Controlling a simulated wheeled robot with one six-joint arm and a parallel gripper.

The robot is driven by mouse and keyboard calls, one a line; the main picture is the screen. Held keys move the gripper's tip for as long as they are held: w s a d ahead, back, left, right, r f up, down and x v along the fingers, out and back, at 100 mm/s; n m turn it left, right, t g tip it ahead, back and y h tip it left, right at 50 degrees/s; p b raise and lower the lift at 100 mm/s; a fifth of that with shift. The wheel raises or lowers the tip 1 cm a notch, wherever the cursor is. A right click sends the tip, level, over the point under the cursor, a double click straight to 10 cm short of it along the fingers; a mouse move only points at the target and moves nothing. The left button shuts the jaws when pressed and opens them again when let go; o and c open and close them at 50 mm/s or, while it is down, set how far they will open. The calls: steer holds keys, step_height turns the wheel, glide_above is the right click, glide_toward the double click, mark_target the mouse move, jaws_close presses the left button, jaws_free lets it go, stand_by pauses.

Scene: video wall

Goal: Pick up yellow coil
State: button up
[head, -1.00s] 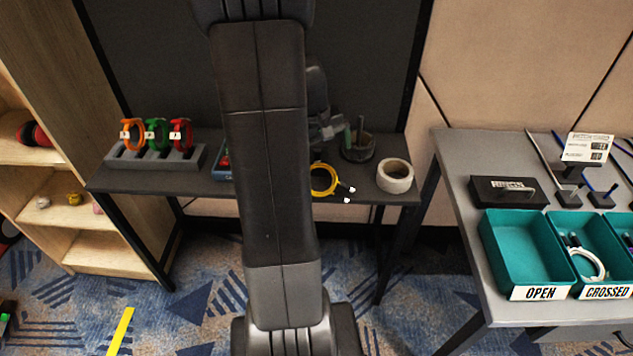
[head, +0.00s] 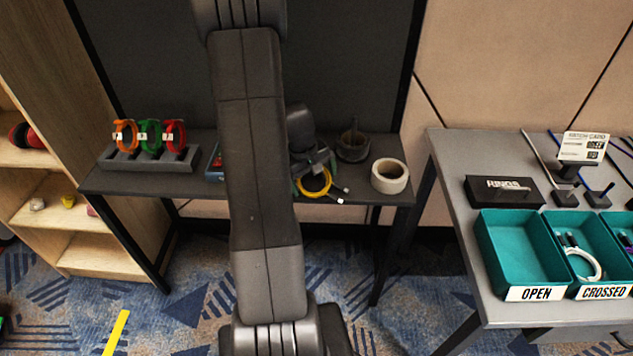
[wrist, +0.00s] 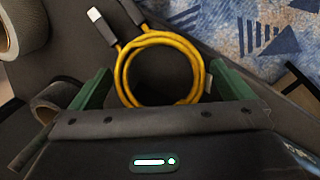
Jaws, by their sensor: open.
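The yellow coil (head: 315,192) lies near the front edge of the dark shelf table (head: 360,190), with its plug ends pointing right in the head view. In the wrist view the yellow coil (wrist: 122,78) is a loop with a light connector at its upper left. My gripper (wrist: 160,90) is open, with a green finger on each side of the coil. The coil's lower part lies between the fingers; I cannot tell whether they touch it. In the head view my gripper (head: 314,166) is at the coil's back side, its fingers partly hidden.
A white tape roll (head: 389,176) stands right of the coil, and a dark round holder (head: 353,147) stands behind it. A rack (head: 150,160) holds orange, green and red coils at left. The right table has teal bins (head: 515,255) marked OPEN and CROSSED.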

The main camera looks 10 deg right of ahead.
steer(key=c, duration=0.9)
steer(key=shift+r, duration=0.1)
steer(key=v, duration=0.3)
steer(key=d+v, duration=0.1)
steer(key=v, duration=0.2)
steer(key=d+p+v, duration=0.1)
steer(key=v, duration=0.2)
steer(key=shift+w+r, duration=0.25)
steer(key=shift+r, duration=0.3)
